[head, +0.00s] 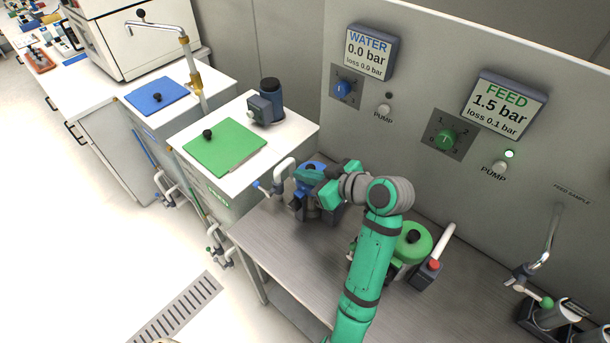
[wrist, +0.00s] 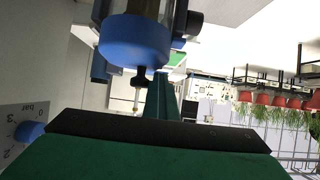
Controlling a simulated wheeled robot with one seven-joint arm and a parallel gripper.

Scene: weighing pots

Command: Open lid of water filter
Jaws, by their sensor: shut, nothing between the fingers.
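The water filter has a blue lid (head: 306,171) and stands on the steel bench, left of my gripper in the head view. My gripper (head: 322,189) is shut and empty, close beside the filter and partly covering it. In the wrist view, which is turned over, the blue lid (wrist: 135,42) sits on the filter body, with a black knob (wrist: 140,77) on it. My gripper's green fingers (wrist: 166,95) show close to the knob. I cannot tell whether they touch it.
A filter with a green lid (head: 413,243) stands on the bench (head: 290,248), right of my arm, beside a white handle with a red button (head: 434,265). The panel wall (head: 420,70) with gauges rises behind. The green-lidded tank (head: 222,146) stands to the left.

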